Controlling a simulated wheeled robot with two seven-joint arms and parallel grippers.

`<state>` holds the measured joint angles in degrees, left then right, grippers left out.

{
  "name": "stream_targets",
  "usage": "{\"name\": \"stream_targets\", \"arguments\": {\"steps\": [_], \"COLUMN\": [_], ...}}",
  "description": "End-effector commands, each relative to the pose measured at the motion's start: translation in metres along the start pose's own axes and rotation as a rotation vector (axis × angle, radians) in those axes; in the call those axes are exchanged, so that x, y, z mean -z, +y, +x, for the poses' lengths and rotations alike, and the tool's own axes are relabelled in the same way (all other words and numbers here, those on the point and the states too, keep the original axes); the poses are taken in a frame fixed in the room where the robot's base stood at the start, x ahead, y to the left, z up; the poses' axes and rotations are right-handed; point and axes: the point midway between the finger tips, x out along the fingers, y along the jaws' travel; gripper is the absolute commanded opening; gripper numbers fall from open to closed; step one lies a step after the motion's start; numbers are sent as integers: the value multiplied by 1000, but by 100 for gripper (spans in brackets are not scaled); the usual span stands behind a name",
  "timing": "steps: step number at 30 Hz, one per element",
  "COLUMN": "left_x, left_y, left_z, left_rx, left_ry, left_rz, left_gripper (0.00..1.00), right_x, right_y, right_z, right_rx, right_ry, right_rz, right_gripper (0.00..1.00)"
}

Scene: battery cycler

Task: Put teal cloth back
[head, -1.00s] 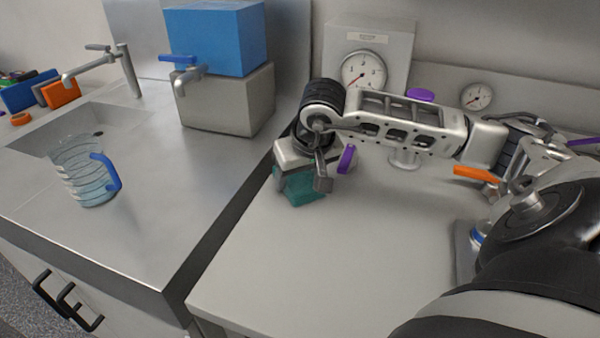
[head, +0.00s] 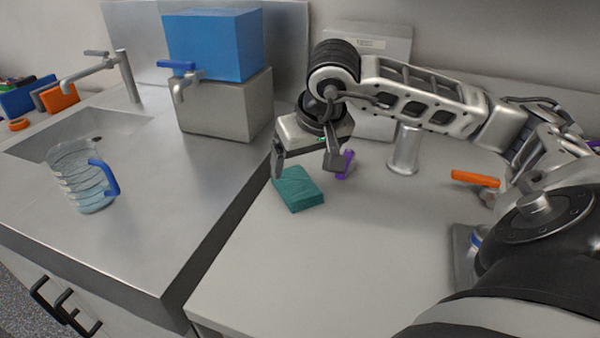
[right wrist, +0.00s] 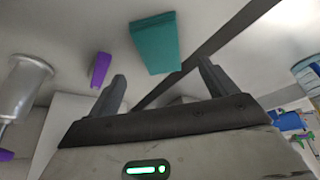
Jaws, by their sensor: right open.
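The teal cloth (head: 299,190), a folded flat block, lies on the left part of the light worktop, near the edge by the steel counter. My right gripper (head: 306,168) is open above and just behind the cloth, with a finger to either side. In the right wrist view the cloth (right wrist: 156,42) lies beyond the open, empty fingertips (right wrist: 162,70), apart from them. My left gripper is not in view.
A purple handle (head: 345,164) lies right of the cloth, close to a finger. A jug (head: 80,180) stands on the steel counter. The worktop's front is clear.

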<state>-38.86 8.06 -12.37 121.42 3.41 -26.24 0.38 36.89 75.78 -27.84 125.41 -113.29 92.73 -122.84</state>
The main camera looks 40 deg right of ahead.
Motion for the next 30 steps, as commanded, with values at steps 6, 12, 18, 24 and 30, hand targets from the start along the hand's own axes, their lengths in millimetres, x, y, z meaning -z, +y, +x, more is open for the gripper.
{"name": "stream_targets", "arguments": {"steps": [6,12,18,24,30], "left_x": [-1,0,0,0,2], "left_y": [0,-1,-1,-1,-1], "left_z": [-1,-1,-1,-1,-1], "left_rx": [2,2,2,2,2], "left_ry": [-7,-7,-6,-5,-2], "left_rz": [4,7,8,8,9], "left_gripper": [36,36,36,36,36], "right_x": [1,0,0,0,0], "right_y": [0,0,0,0,0], "right_z": [-38,-49,-50,-49,-49], "right_rx": [2,0,0,0,0], "right_ry": [3,0,-1,0,-1], "right_rz": [1,0,0,1,1], "right_gripper": [85,85,85,85,85]}}
